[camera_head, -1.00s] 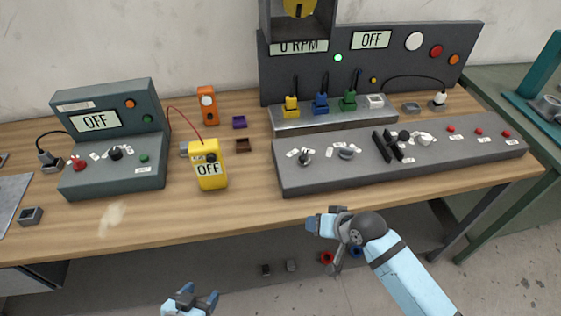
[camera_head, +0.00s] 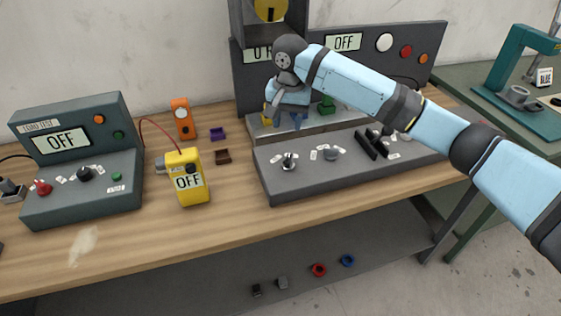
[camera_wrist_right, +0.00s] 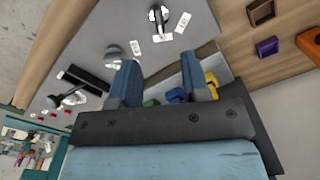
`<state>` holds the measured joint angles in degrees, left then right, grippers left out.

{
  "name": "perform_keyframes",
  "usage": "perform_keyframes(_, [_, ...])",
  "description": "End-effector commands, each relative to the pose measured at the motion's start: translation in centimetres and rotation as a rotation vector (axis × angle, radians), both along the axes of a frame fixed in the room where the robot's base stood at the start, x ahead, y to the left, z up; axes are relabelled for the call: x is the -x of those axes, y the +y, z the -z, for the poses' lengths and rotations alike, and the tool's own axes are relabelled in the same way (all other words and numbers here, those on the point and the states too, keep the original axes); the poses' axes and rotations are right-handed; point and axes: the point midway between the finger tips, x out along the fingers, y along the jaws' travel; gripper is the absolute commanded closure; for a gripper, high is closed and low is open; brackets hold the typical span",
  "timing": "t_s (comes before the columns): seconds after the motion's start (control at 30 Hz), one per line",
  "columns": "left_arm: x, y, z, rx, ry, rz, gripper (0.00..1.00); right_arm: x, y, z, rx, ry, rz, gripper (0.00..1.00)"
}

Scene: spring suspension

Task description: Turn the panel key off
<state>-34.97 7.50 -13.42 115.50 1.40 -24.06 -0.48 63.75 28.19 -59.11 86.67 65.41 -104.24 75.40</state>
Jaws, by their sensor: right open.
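The low grey control panel (camera_head: 275,185) lies along the front of the large back panel. A small silver-and-dark rotary switch (camera_head: 289,163), possibly the panel key, sits at its left end between white labels; it also shows in the wrist view (camera_wrist_right: 158,14). A grey knob (camera_head: 332,154) is to its right and shows in the wrist view (camera_wrist_right: 112,52). My right gripper (camera_head: 284,119) is above and behind the switch, over the connector strip, fingers pointing down. In the wrist view the gripper (camera_wrist_right: 159,70) is open and empty, apart from the switch. My left gripper is out of view.
Yellow and green plugs (camera_wrist_right: 210,84) stand close by my right fingers. A black lever (camera_head: 371,145) rises right of the knob. A yellow meter (camera_head: 188,180) and a teal tester (camera_head: 85,205) stand left; some tabletop before the panel is clear.

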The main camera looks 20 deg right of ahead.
Motion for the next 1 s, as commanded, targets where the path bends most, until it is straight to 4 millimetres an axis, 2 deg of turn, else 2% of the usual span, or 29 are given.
perform_keyframes(0.07, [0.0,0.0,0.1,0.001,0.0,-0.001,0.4,-0.2,-0.5,-0.5,0.012,0.006,0.02,0.57])
perform_keyframes(0.17, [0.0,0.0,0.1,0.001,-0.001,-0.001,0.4,-0.3,-0.6,-0.1,0.015,0.009,0.026,0.57])
perform_keyframes(0.27, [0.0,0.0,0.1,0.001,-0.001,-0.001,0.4,-0.2,-0.6,1.2,0.014,0.01,0.025,0.57])
perform_keyframes(0.7, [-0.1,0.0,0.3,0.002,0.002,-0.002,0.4,-0.2,-0.5,10.1,0.014,0.007,0.023,0.57])
perform_keyframes(0.83, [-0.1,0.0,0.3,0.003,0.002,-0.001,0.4,-0.2,-0.5,11.9,0.013,0.007,0.023,0.57])
perform_keyframes(1.0, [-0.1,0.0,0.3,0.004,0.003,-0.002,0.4,-0.2,-0.5,13.0,0.012,0.006,0.022,0.57])
